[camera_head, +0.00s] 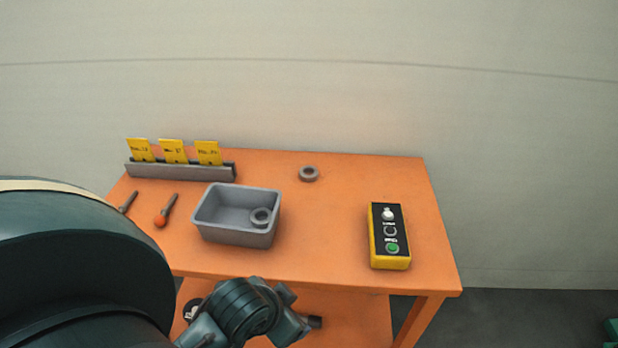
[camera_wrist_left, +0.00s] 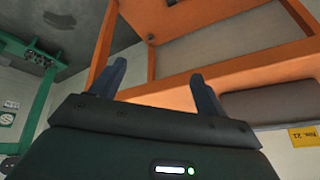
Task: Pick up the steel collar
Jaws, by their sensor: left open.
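Two grey rings that look like steel collars show in the head view. One ring (camera_head: 309,173) lies flat on the orange table near its back edge. The other ring (camera_head: 261,217) lies inside the grey bin (camera_head: 236,238), toward its right side. I cannot tell from looks which is the steel collar. My left gripper's two fingers (camera_wrist_left: 162,84) stand wide apart with nothing between them in the left wrist view. In the head view my left arm is low at the table's front edge, apart from both rings; its fingertips are not clear there. My right gripper is not in view.
The orange table (camera_head: 335,240) holds a yellow control box (camera_head: 390,236) at right, a rail (camera_head: 180,171) with yellow tags at back left, and two handled tools (camera_head: 166,211) at left. The table is clear between bin and control box. A lower shelf shows beneath.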

